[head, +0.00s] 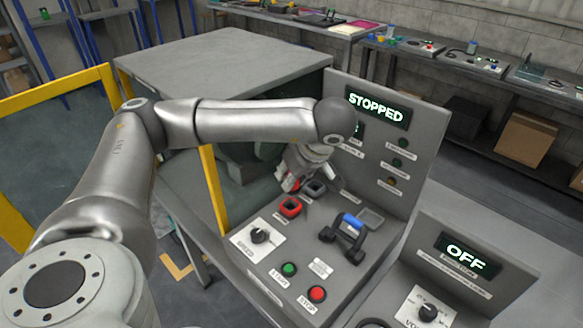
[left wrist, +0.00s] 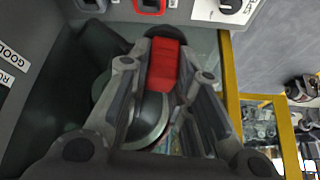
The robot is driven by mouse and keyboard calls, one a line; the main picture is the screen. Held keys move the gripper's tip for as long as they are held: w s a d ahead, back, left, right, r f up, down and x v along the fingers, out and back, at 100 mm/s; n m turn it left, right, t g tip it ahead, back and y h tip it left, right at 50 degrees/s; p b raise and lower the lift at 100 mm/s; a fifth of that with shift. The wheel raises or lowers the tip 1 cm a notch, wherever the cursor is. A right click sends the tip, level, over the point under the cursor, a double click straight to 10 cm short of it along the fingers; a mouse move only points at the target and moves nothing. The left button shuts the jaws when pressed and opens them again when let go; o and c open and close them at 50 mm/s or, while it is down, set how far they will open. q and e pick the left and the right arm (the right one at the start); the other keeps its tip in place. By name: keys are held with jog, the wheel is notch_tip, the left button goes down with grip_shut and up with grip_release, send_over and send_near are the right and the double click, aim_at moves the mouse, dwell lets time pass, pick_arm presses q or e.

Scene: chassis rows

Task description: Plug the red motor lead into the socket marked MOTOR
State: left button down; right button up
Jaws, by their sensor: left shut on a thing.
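My left gripper (head: 292,176) is over the back of the console. In the left wrist view, its fingers (left wrist: 165,72) are shut on the red motor lead's plug (left wrist: 166,58). In the head view the plug mostly hides behind the gripper. A red-rimmed socket (head: 290,207) lies on the console top, just in front of the gripper; it also shows at the top of the left wrist view (left wrist: 150,6). A grey socket (head: 314,189) sits beside it. The plug is apart from both sockets. I cannot read the labels by the sockets. My right gripper is not in view.
A black handle with a blue grip (head: 352,221) stands on the console to the right. A knob (head: 260,236) and green and red buttons (head: 317,293) are in front. The upright panel (head: 378,106) reads STOPPED. A yellow-framed guard (head: 214,190) stands to the left.

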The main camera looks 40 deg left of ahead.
aim_at(295, 186)
pick_arm(q)
jog(key=f+m, duration=0.1)
jog(key=f+m+t+b, duration=0.1)
jog(key=m, duration=0.1)
jog(key=f+m+t+h, duration=0.1)
jog(key=m, duration=0.1)
jog(key=shift+w+d+f, duration=0.15)
jog(key=shift+w+f, duration=0.2)
jog(key=shift+f, duration=0.05)
jog(key=m, duration=0.1)
jog(key=f+m+t+h+b, duration=0.1)
jog(key=shift+w+a+m, duration=0.25)
jog(key=shift+w+m, duration=0.05)
jog(key=a+f+m+h+b, duration=0.1)
jog(key=m+b, duration=0.1)
jog(key=w+a+f+m+t+h+b, duration=0.1)
jog(key=m, duration=0.2)
jog(key=w+a+f+m+h+b, duration=0.1)
jog(key=m+h+b, duration=0.1)
jog(key=m, duration=0.1)
jog(key=shift+w+a+f+b, duration=0.1)
jog(key=shift+w+f+b, duration=0.05)
jog(key=shift+f+b, duration=0.15)
jog(key=shift+r, duration=0.1)
jog(key=shift+b, duration=0.3)
